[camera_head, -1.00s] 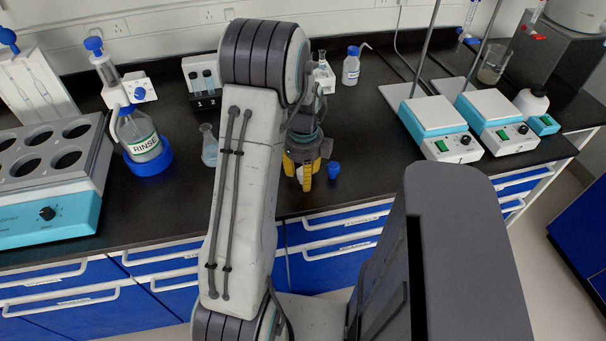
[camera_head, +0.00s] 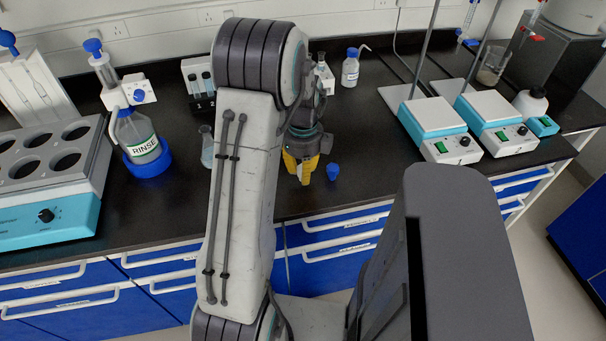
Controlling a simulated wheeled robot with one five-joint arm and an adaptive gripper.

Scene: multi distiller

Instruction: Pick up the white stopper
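I cannot make out a white stopper in the head view; it may be hidden behind my arm or gripper. My gripper (camera_head: 302,178) points down over the black bench near its front edge. Its yellow fingers look close together, but I cannot tell whether they are shut or hold anything. A small blue stopper-like piece (camera_head: 332,172) stands on the bench just right of the fingers, apart from them.
A glass flask (camera_head: 207,150) stands left of my arm, partly hidden. The rinse bottle (camera_head: 140,140) and a heating block (camera_head: 45,215) are farther left. A small white bottle (camera_head: 350,70) stands behind. Two hotplates (camera_head: 440,128) (camera_head: 497,122) are right, with clear bench before them.

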